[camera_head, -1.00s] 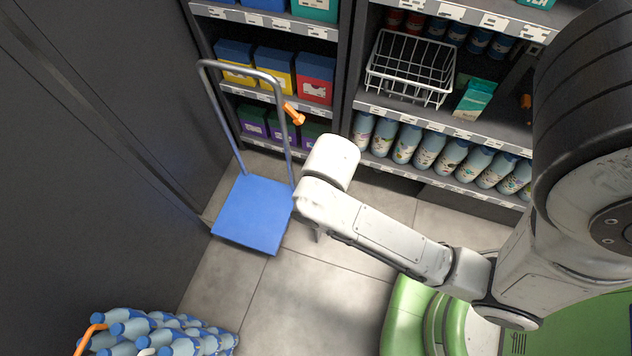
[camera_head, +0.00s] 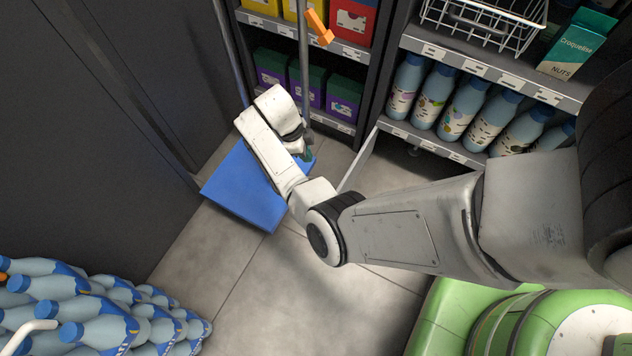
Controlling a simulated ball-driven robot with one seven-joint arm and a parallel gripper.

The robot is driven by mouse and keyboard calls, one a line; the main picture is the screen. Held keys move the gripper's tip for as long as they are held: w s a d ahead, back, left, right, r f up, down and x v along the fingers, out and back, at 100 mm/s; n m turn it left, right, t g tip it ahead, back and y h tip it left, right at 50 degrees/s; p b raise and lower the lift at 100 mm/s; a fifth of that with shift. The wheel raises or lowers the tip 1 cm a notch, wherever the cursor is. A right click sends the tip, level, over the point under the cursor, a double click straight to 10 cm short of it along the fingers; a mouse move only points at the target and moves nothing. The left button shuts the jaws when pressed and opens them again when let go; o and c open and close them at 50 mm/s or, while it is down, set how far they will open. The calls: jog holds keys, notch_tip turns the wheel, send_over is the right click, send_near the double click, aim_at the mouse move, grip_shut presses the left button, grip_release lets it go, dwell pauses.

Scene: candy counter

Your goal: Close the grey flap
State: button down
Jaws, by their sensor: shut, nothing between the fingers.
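A thin panel with a pale edge (camera_head: 358,160), which looks like the grey flap, stands out at an angle from the base of the right shelf unit. Its upper end is at the lowest shelf edge, and its lower end goes behind my arm. My gripper (camera_head: 308,154) is to the left of the panel, apart from it in the picture, beside the cart's upright. Only its dark tips show past my white wrist. It is shut and holds nothing.
A blue platform cart (camera_head: 238,192) stands left, partly behind my wrist. Blue bottles (camera_head: 465,105) fill the low shelf; more bottles (camera_head: 95,310) are piled at lower left. An orange clip (camera_head: 319,27) is on the cart handle. The middle floor is clear.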

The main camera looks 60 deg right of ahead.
jog(key=w+a+f+m+b, duration=0.2)
jog(key=a+f+m, duration=0.1)
jog(key=f, duration=0.1)
jog(key=s+d+f+b, duration=0.1)
jog(key=s+f+b, duration=0.3)
jog(key=f, duration=0.6)
jog(key=shift+s+f+y+b, duration=0.25)
jog(key=shift+s+y+b, duration=0.15)
jog(key=shift+s, duration=0.8)
jog(key=shift+s+r, duration=0.1)
jog(key=shift+s, duration=0.05)
